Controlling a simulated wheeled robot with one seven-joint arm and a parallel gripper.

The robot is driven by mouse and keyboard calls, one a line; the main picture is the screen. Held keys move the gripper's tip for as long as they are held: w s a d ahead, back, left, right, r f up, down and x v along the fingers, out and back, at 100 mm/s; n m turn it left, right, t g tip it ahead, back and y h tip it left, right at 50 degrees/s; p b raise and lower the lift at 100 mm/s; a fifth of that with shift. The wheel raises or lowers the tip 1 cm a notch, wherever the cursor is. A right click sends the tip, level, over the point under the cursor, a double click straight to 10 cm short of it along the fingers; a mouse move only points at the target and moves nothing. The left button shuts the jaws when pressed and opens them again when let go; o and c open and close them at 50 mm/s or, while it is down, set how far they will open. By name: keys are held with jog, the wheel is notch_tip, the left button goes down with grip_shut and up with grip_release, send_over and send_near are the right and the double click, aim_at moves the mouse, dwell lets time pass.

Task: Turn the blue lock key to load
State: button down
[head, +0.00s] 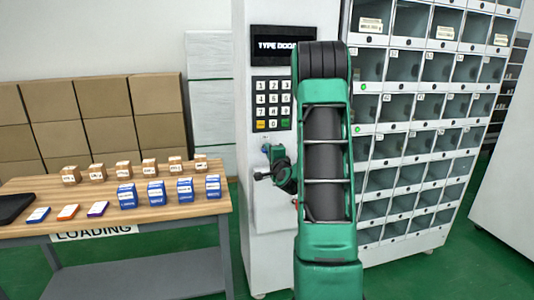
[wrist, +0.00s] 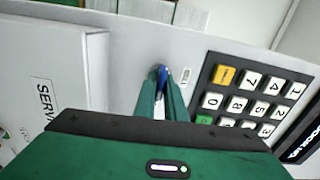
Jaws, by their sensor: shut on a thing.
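The blue lock key (wrist: 163,73) shows in the wrist view as a small blue piece on the grey front panel of the vending machine. My gripper (wrist: 162,84) is shut on it, with a green finger on each side. In the head view my gripper (head: 268,163) is at the machine's front panel (head: 267,205), below the keypad. The key is hidden there by my gripper, and its turn angle cannot be told.
A keypad (head: 272,103) and a display (head: 283,45) reading "TYPE DOOR" are above my gripper. A locker grid (head: 405,130) stands right. A wooden table (head: 180,208) with several small boxes is left, cartons (head: 110,138) behind it.

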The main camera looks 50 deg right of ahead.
jog(key=shift+w+a+m, duration=0.15)
jog(key=shift+a+m, duration=0.1)
jog(key=shift+m, duration=0.05)
dwell(0.4)
jog(key=c, duration=1.9)
grip_release()
jog(key=shift+o, duration=0.2)
jog(key=shift+d, duration=0.1)
jog(key=v, duration=1)
jog(key=shift+s, duration=0.3)
